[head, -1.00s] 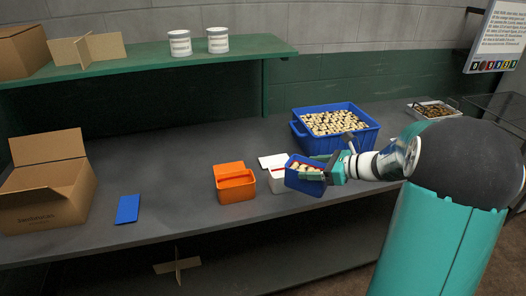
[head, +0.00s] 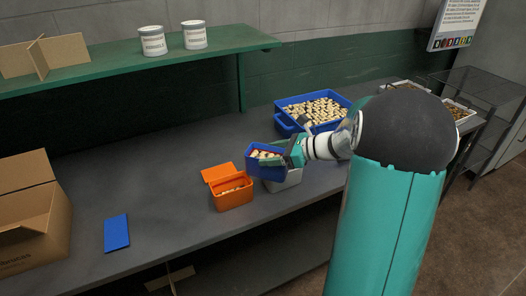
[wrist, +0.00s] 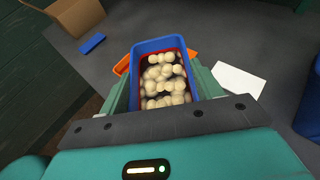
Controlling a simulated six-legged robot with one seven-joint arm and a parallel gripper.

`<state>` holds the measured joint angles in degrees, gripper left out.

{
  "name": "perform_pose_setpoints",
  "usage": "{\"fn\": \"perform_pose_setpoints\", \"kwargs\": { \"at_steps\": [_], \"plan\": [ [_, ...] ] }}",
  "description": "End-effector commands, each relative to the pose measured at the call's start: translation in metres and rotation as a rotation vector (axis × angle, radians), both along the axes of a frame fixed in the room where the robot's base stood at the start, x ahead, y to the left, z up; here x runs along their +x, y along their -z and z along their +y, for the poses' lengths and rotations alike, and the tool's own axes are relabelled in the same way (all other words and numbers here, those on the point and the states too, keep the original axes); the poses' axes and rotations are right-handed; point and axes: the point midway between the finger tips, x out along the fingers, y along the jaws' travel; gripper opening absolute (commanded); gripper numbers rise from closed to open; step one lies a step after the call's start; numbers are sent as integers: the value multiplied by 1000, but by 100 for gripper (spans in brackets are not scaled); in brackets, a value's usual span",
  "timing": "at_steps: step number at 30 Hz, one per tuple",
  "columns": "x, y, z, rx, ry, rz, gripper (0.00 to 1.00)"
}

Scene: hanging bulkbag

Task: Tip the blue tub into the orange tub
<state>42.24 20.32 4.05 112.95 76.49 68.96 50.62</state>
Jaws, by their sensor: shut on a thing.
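The small blue tub (head: 264,170) holds several pale rounded pieces and is off the table. My gripper (head: 292,156) is shut on it, with a finger along each side in the wrist view (wrist: 155,105). The tub looks close to upright, perhaps slightly tilted. The orange tub (head: 232,200) stands open on the table, just left of and below the blue tub, with its lid flap raised at the back. Some light brown pieces show inside it. In the wrist view the orange tub (wrist: 121,68) is mostly hidden behind the blue tub.
A large blue bin (head: 287,124) full of pieces is behind. A flat blue lid (head: 116,233) and a cardboard box (head: 50,225) lie left. Table between them is clear.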

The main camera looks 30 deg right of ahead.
Motion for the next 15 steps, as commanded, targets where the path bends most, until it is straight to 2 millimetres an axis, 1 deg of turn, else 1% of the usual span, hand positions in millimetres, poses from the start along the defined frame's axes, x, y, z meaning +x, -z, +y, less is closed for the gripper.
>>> {"fn": "perform_pose_setpoints", "kwargs": {
  "at_steps": [15],
  "plan": [
    [-4, -1, -6, -17, 1, 0, 18]
  ]
}}
